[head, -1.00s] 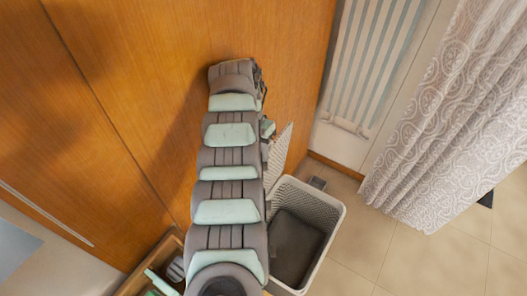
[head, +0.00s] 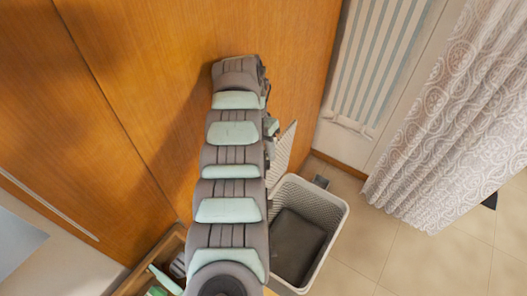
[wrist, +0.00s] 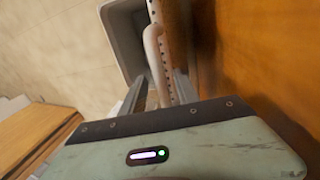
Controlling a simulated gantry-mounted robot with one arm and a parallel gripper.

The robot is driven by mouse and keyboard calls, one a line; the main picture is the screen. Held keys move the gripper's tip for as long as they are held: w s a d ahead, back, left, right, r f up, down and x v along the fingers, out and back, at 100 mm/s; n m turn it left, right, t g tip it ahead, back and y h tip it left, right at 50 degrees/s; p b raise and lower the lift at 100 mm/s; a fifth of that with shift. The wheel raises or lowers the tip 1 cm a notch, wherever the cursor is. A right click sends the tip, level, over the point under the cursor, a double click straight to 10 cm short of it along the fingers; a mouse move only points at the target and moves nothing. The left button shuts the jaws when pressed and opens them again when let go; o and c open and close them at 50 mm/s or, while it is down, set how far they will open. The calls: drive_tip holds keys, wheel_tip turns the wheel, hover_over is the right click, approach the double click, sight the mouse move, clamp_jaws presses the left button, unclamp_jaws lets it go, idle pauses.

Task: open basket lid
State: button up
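The basket (head: 338,228) is a pale, perforated, open-topped bin on the floor, and its dark inside shows. Its lid (head: 285,150) stands raised and steeply tilted at the basket's wall side, partly hidden by my arm. In the wrist view, the lid's perforated edge (wrist: 172,55) runs beside a pale curved handle (wrist: 152,50), with the basket (wrist: 122,38) beyond. My gripper (wrist: 162,82) has its two fingers apart, one on each side of the handle. I see space between the fingers; contact with the handle is unclear. The head view hides the gripper behind the arm.
An orange wooden wall (head: 130,90) stands close beside the lid and my arm. A wooden box (head: 150,265) with small items is at lower left. A patterned curtain (head: 460,110) hangs at right. Tiled floor (head: 410,255) right of the basket is clear.

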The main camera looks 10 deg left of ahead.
wheel_tip(320, 180, up, 19)
drive_tip(key=p, duration=0.9)
drive_tip(key=shift+r, duration=0.15)
drive_tip(key=shift+a, duration=0.1)
